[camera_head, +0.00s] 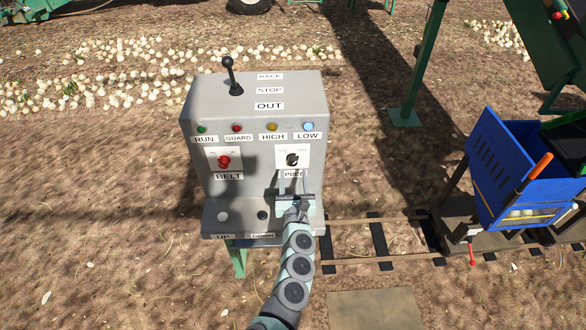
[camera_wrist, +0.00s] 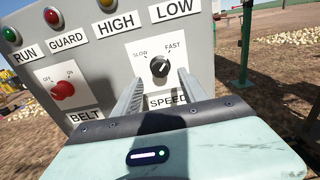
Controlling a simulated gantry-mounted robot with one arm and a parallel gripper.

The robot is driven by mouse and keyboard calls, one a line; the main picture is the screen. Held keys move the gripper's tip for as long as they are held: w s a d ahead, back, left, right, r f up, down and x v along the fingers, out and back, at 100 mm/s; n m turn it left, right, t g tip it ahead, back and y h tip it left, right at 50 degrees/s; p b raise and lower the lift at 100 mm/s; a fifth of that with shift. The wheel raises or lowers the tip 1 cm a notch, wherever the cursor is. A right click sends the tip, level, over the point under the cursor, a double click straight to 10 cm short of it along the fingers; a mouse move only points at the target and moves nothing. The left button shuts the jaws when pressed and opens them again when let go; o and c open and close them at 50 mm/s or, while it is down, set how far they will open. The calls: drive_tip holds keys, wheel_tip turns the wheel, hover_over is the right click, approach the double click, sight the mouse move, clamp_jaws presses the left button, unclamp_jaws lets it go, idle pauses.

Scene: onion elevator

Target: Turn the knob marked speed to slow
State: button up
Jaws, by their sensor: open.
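The speed knob (camera_wrist: 159,67) is a black dial on a white plate, with SLOW at its upper left and FAST at its upper right in the wrist view. Its white pointer mark seems to lie toward the upper right, near FAST. In the head view the knob (camera_head: 292,159) sits at the right of the grey control box's front. My gripper (camera_wrist: 157,85) is open, its two fingers reaching toward the plate on either side of the lower part of the knob. Whether the fingertips touch anything is unclear. In the head view my gripper (camera_head: 293,182) partly covers the SPEED label.
The grey control box (camera_head: 255,120) also carries a red belt knob (camera_head: 224,162) to the left, indicator lights above, and a black lever (camera_head: 232,77) on top. Buttons sit on the lower ledge. A blue crate (camera_head: 520,165) stands on a cart at the right.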

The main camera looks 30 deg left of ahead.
sight(293, 164)
drive_tip(key=b+x, duration=0.2)
drive_tip(key=x, duration=0.1)
drive_tip(key=shift+w+a+f, duration=0.15)
drive_tip(key=shift+w, duration=0.2)
drive_tip(key=shift+w+a+b, duration=0.4)
drive_tip(key=shift+w+b, duration=0.1)
drive_tip(key=shift+w, duration=0.05)
clamp_jaws()
